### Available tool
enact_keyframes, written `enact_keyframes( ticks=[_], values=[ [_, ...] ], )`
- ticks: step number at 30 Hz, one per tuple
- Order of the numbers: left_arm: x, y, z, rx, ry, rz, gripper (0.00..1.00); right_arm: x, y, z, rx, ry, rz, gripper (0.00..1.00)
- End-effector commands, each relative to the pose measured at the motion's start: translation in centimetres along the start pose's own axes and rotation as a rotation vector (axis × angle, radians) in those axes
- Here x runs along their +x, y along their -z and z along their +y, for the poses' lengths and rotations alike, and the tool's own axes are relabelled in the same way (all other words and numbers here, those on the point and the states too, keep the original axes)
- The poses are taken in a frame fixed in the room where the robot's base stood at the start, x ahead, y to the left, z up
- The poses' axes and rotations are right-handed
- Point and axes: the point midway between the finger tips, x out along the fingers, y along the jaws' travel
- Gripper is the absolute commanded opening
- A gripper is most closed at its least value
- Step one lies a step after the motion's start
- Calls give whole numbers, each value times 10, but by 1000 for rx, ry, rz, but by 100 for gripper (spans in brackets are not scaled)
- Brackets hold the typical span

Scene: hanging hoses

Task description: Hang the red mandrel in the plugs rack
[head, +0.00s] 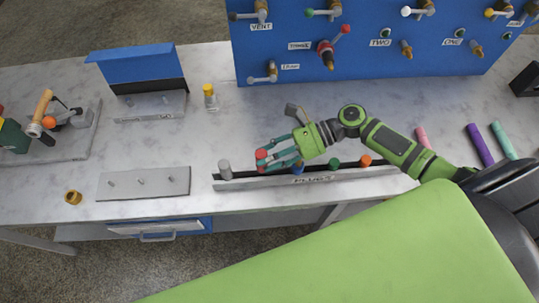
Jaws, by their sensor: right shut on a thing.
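The red mandrel (262,154) shows as a small red end at the fingertips of my right gripper (272,157). My right gripper is shut on it, over the left half of the plugs rack; the fingers hide most of the mandrel. I cannot tell whether the mandrel touches the rack. The plugs rack (385,173) is a long grey rail with a "PLUGS" label near the table's front edge. It bears a grey plug (225,168) at its left end, and blue (298,168), green (334,163) and orange (366,160) plugs to the right. My left gripper is not in view.
A blue panel (370,60) with valves and hoses' fittings stands behind. A grey plate with pins (115,186) lies left of the rack. A yellow-capped fitting (209,97) and a blue-topped stand (135,68) are farther back. Pink, purple (480,145) and teal cylinders lie at right.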

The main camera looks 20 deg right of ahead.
Motion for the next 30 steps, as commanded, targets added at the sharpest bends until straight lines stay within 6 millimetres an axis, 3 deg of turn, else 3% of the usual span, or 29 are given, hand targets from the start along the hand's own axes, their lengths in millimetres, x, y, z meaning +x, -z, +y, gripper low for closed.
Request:
enact_keyframes(
  ticks=[8, 30],
  values=[
    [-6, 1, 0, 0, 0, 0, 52, 0, -1, 0, -1, 4, -1, 6],
    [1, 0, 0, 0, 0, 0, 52, 4, 9, 0, -1, 4, -1, 6]
  ],
)
